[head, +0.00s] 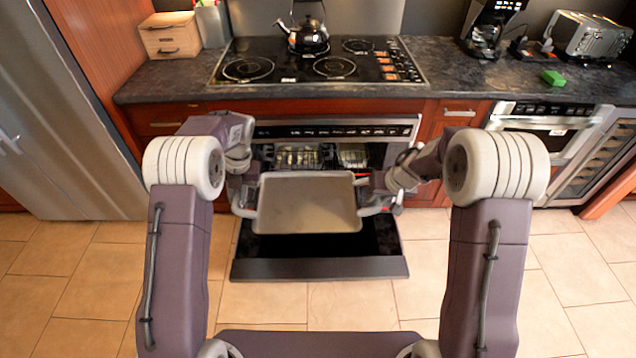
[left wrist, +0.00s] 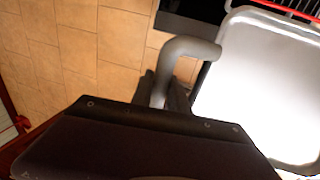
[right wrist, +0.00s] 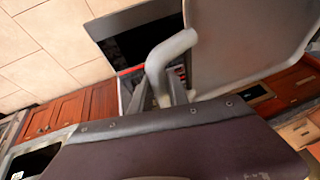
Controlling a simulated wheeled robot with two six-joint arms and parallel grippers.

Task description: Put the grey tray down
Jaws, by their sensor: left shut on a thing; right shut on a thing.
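The grey tray (head: 307,207) is a shallow rectangle with a looped handle on each short side. It hangs in front of the oven, above the lowered oven door (head: 318,268). My left gripper (head: 243,205) is shut on the tray's left handle, which shows in the left wrist view (left wrist: 180,50). My right gripper (head: 380,200) is shut on the right handle, which shows in the right wrist view (right wrist: 165,55). The tray surface is empty. The fingertips are partly hidden behind the wrist housings.
The dark countertop (head: 160,84) runs behind, with a cooktop (head: 300,68), a kettle (head: 308,36), a wooden box (head: 170,36), a small green block (head: 553,77) and a toaster (head: 590,36). Racks (head: 298,158) show inside the open oven. The tiled floor in front is clear.

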